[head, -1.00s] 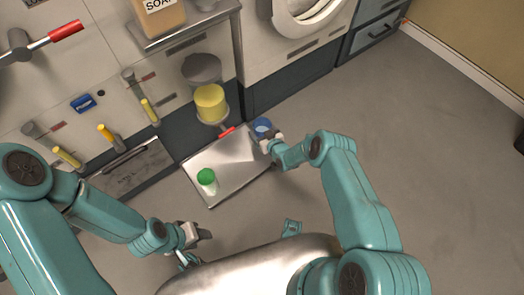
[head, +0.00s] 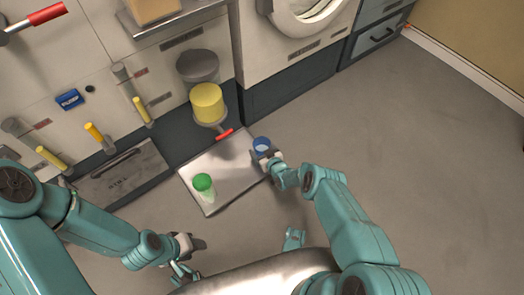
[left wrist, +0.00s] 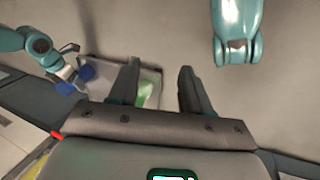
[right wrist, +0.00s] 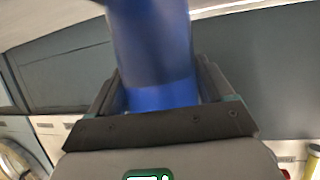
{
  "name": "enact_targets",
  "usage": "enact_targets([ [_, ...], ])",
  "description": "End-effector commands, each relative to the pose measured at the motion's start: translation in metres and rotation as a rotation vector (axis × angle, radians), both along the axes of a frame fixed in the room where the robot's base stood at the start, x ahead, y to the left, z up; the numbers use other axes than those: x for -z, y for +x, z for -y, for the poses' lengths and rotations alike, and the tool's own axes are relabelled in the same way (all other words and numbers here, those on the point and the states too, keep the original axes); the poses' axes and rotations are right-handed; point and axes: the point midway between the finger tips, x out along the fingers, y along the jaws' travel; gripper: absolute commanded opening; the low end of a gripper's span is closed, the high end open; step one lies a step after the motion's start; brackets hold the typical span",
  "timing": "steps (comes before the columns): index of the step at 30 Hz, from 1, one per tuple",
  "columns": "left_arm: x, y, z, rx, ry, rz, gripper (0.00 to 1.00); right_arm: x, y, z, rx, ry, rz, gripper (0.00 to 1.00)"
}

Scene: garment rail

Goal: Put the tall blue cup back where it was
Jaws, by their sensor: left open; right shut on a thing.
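The tall blue cup (head: 262,144) is at the far right corner of a grey metal tray (head: 222,160). My right gripper (head: 268,155) is shut on it; in the right wrist view the blue cup (right wrist: 155,60) stands between the fingers. My left gripper (head: 198,244) is open and empty, low and left of the tray.
A green-topped cup (head: 203,184) stands on the tray's near left part. Open floor (head: 400,150) lies right.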

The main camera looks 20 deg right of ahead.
Motion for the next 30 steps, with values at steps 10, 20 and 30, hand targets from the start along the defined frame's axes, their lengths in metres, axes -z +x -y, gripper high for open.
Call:
enact_targets([
  [10, 0.003, 0.0, 0.0, -0.002, 0.0, 0.0, 0.48, 0.003, 0.0, 0.0, 0.0, 0.0, 0.0, 1.0],
  [20, -0.035, -0.006, 0.005, 0.023, -0.004, -0.01, 0.48, -0.023, -0.032, 0.007, 0.003, 0.002, -0.003, 1.0],
  [30, -0.068, -0.011, 0.011, 0.045, -0.008, -0.02, 0.48, -0.044, -0.096, 0.018, 0.001, 0.0, -0.001, 1.0],
])
